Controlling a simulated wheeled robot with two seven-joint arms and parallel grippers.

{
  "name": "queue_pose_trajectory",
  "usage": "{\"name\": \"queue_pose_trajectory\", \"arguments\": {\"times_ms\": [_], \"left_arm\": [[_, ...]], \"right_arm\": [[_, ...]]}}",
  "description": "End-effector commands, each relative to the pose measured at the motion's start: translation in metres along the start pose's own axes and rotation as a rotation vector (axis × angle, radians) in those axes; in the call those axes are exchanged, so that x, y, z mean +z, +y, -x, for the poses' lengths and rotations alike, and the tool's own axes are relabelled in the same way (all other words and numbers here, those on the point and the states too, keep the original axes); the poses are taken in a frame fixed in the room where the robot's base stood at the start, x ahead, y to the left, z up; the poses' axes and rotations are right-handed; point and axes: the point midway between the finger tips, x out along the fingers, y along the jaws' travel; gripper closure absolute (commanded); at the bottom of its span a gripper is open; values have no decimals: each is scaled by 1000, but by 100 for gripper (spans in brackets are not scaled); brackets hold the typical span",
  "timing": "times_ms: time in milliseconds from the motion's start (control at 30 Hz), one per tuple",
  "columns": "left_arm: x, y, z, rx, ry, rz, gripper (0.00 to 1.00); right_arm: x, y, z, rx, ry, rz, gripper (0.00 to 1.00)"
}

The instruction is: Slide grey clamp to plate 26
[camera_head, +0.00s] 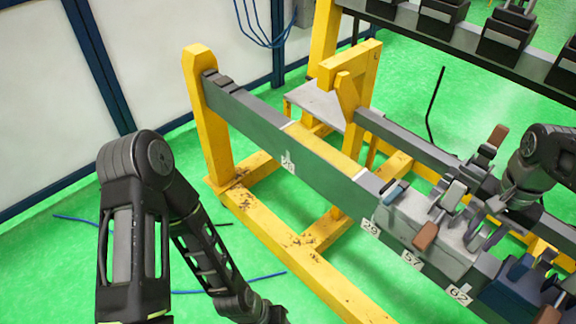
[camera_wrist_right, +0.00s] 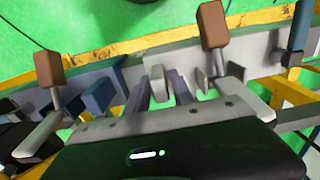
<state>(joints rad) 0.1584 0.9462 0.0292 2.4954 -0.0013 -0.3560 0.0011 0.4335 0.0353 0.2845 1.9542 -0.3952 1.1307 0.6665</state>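The grey clamp (camera_head: 432,232), with brown-tipped levers, sits on the long grey beam (camera_head: 330,175), between the labels 29 (camera_head: 370,228) and 62 (camera_head: 460,295). A white number plate that looks like 26 (camera_head: 288,163) is further up-left along the beam; its digits are small. My right gripper (camera_head: 482,208) is at the clamp's right side, among its levers; its fingertips are partly hidden. In the right wrist view, a brown-tipped lever (camera_wrist_right: 212,28) stands ahead of the gripper (camera_wrist_right: 168,92). Whether it grips anything is unclear. My left arm hangs at the left; its gripper is not clearly seen.
A blue clamp (camera_head: 505,292) is beside the grey one at the lower right. Label 57 (camera_head: 411,261) is below the grey clamp. The beam from the clamp to the yellow post (camera_head: 207,120) looks free. A second rail (camera_head: 405,138) runs behind it.

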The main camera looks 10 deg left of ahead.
Motion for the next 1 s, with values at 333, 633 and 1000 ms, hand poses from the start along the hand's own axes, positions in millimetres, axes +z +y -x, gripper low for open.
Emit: {"name": "queue_pose_trajectory", "arguments": {"times_ms": [333, 633, 1000], "left_arm": [[0, 0, 0, 0, 0, 0, 62], [0, 0, 0, 0, 0, 0, 62], [0, 0, 2, 0, 0, 0, 62]], "right_arm": [[0, -2, 0, 0, 0, 1, 75], [0, -29, 0, -2, 0, 4, 75], [0, -66, 0, -2, 0, 4, 75]]}}
